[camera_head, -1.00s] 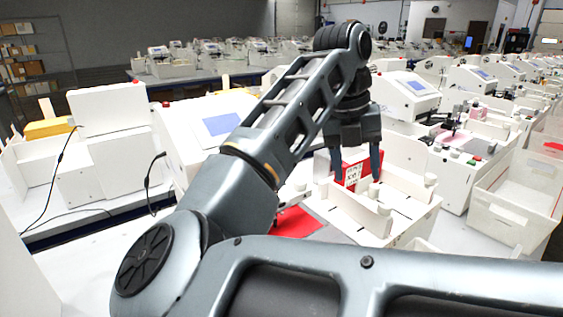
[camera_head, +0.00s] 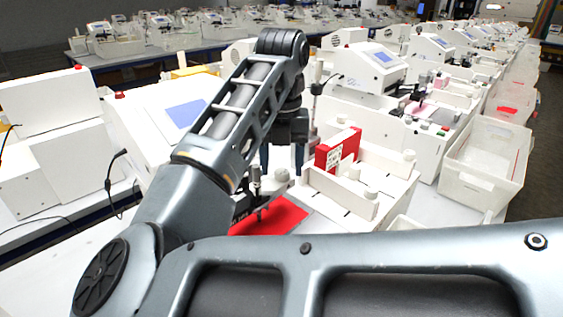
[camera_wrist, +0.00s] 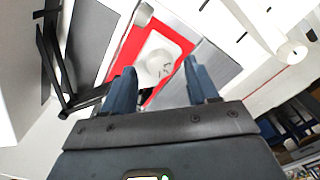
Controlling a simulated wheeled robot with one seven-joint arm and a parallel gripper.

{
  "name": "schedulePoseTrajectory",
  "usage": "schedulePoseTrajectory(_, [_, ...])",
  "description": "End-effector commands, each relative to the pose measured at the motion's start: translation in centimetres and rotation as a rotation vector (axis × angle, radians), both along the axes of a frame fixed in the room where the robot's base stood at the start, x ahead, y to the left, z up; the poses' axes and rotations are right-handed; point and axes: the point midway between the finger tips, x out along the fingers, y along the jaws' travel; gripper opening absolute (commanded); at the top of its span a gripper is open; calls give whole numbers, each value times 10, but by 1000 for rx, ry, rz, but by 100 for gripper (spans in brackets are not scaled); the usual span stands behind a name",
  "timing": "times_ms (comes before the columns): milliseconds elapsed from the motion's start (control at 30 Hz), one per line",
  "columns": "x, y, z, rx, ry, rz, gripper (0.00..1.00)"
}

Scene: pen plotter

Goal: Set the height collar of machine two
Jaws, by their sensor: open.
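The nearest plotter holds a red sheet (camera_head: 275,216) on its bed, with a dark pen carriage (camera_head: 256,188) standing over it. A pale round knob or collar (camera_head: 281,175) sits beside the carriage; I cannot tell for sure that it is the height collar. My gripper (camera_head: 283,160) is open and empty, pointing down above and behind this knob. In the wrist view a pale round piece (camera_wrist: 158,66) on a light plate lies between and beyond the open fingertips (camera_wrist: 160,76), over the red sheet (camera_wrist: 128,52). No machine number is readable.
A red box (camera_head: 338,148) stands in the white divided tray (camera_head: 345,205) right of the gripper. A plotter console (camera_head: 180,110) is at left, with a cable (camera_head: 112,180) near it. A clear bin (camera_head: 485,165) stands at right. More plotters line the tables behind.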

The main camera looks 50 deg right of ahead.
Motion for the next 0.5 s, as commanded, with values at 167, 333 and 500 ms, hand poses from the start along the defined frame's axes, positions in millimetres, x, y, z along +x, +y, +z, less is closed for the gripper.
schedulePoseTrajectory(167, [0,0,-9,0,0,0,59])
schedulePoseTrajectory(333, [0,0,-10,-1,-1,-1,59])
schedulePoseTrajectory(500, [0,0,-9,-1,-1,0,49])
